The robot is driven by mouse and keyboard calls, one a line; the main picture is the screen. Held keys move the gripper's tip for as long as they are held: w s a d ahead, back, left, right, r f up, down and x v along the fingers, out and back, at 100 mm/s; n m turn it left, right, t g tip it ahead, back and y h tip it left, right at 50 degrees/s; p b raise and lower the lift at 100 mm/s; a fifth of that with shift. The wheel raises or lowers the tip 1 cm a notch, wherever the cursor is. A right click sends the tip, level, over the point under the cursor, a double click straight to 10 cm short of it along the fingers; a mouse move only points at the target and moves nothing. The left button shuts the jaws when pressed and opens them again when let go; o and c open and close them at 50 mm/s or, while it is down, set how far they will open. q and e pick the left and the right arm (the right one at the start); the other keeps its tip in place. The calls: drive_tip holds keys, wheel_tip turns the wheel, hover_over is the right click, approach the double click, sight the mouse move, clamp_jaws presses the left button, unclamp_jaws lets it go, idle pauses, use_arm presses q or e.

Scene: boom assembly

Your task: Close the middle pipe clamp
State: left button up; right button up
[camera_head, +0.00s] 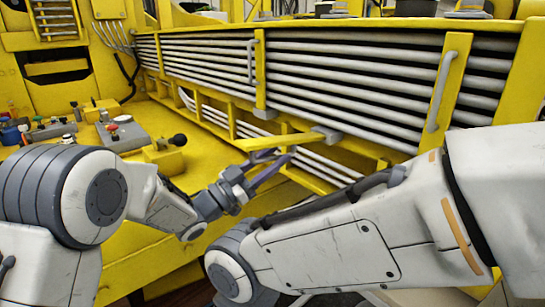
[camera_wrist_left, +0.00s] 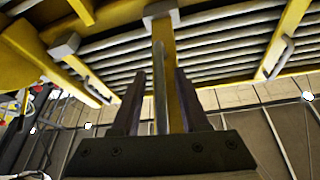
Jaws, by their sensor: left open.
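A yellow pipe clamp bar (camera_head: 283,140) with a grey end block (camera_head: 325,133) juts out below the rack of grey pipes in the head view. It looks swung open. I take it to be the middle clamp. My left gripper (camera_head: 277,158) is open just below this bar, its dark fingers pointing right. In the left wrist view, my left gripper (camera_wrist_left: 160,80) has a yellow bar (camera_wrist_left: 167,45) and a grey handle rod (camera_wrist_left: 160,90) in line between its fingers. I cannot tell whether they touch. My right gripper is out of view.
Two upright yellow bars with grey handles, one left (camera_head: 260,75) and one right (camera_head: 445,90), lie across the grey pipes (camera_head: 340,92). A yellow deck with control boxes (camera_head: 122,133) lies at left. My right arm fills the right foreground.

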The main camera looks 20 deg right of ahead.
use_arm(q)
clamp_jaws()
idle(1.3)
